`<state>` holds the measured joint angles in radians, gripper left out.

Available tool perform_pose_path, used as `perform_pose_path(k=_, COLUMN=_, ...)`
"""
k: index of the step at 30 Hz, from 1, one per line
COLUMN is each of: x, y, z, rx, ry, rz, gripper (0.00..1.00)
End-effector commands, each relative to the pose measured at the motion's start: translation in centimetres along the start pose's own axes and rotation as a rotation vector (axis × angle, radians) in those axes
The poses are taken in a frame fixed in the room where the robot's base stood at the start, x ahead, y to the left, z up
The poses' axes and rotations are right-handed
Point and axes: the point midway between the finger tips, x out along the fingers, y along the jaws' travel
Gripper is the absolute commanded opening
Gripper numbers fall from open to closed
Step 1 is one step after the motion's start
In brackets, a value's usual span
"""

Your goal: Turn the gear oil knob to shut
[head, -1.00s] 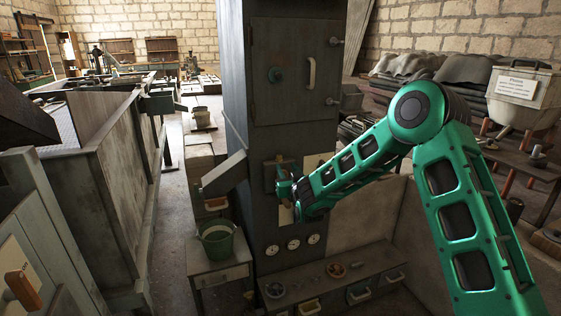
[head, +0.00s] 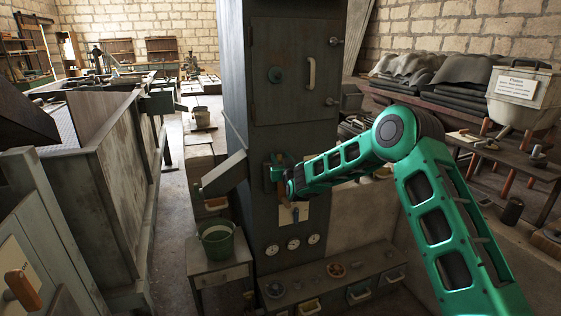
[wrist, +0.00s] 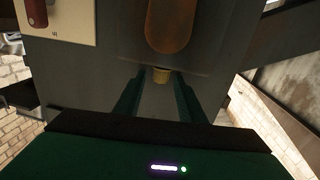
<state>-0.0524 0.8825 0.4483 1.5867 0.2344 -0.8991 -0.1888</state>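In the wrist view, a rounded amber-brown part (wrist: 172,25) sits on a grey panel of the machine. A small brass-coloured piece (wrist: 161,76), which may be the gear oil knob, shows at its end; its turned position is unclear. My gripper (wrist: 157,84) has its two dark green fingers apart, one on each side of the line to this piece. I cannot tell whether they touch it. In the head view, my gripper (head: 277,177) is against the front of the tall grey cabinet (head: 242,110), and my arm hides much of that spot.
A plate with a dark red handle (wrist: 36,12) is close by in the wrist view. In the head view, a sloped chute (head: 224,174) juts out left of my gripper, above a green bucket (head: 217,241). Three gauges (head: 293,244) and a low bench (head: 335,277) lie below.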

Motion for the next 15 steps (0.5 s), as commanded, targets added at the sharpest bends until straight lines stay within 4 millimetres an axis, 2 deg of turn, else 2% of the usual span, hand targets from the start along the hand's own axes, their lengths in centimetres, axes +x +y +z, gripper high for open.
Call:
perform_pose_path(k=4, x=-0.01, y=-0.01, z=0.0, rx=0.0, ry=0.0, rz=0.0, gripper=0.36)
perform_pose_path(k=5, x=-0.01, y=-0.01, z=0.0, rx=0.0, ry=0.0, rz=0.0, gripper=0.32)
perform_pose_path(k=9, x=-0.02, y=0.0, z=0.0, rx=0.0, ry=0.0, rz=0.0, gripper=0.0)
perform_pose_path(k=15, x=0.0, y=0.04, z=0.02, rx=0.0, ry=0.0, rz=-0.005, gripper=0.0)
